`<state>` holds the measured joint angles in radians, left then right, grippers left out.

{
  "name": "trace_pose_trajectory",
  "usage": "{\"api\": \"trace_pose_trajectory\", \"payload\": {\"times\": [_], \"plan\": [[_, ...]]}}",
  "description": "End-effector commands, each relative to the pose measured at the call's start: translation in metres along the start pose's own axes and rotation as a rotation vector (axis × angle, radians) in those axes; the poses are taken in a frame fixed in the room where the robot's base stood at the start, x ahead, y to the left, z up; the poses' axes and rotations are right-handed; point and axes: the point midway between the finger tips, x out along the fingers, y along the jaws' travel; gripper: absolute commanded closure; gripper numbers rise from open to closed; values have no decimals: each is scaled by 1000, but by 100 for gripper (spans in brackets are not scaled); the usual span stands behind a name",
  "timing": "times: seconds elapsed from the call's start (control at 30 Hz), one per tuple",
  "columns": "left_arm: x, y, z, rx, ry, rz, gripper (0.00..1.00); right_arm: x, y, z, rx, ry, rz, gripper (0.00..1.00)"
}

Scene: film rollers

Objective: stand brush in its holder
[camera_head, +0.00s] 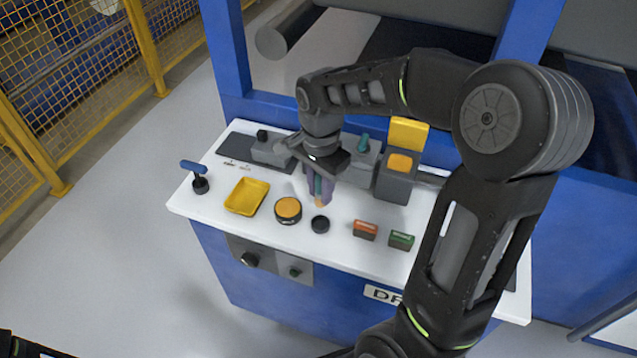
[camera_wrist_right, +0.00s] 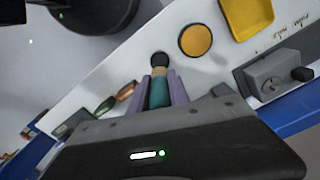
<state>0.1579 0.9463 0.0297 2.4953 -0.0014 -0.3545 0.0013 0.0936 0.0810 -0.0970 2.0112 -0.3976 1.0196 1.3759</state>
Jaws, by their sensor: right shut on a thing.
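My right gripper (camera_head: 319,190) has purple fingers and is shut on the brush (camera_head: 320,202), over the middle of the white tabletop. The brush has a teal handle between the fingers and a tan end pointing down and forward. The right wrist view also shows the brush (camera_wrist_right: 159,92) between the gripper's fingers (camera_wrist_right: 161,88). A small round black cup (camera_head: 320,224), seemingly the holder, stands just in front of the tan end. It also shows in the right wrist view (camera_wrist_right: 160,58), where the tan end overlaps its near edge; I cannot tell whether they touch. My left gripper is out of view.
On the white tabletop (camera_head: 220,216) lie a yellow tray (camera_head: 247,196) and a yellow-topped round pad (camera_head: 288,209) left of the cup. An orange block (camera_head: 365,230) and a green block (camera_head: 401,240) lie right. A blue-handled tool (camera_head: 196,175) stands far left. Grey fixtures (camera_head: 397,180) line the back.

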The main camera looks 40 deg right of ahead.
Motion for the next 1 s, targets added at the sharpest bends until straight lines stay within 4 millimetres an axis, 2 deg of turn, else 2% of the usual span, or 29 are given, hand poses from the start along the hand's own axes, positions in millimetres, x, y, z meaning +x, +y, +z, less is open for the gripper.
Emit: {"api": "trace_pose_trajectory", "payload": {"times": [0.47, 1.0], "plan": [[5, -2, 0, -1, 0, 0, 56, 6, 0, 0, -3, 1, -1, 100], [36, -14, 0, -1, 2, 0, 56, 49, 0, 0, -4, 1, 0, 100]]}}
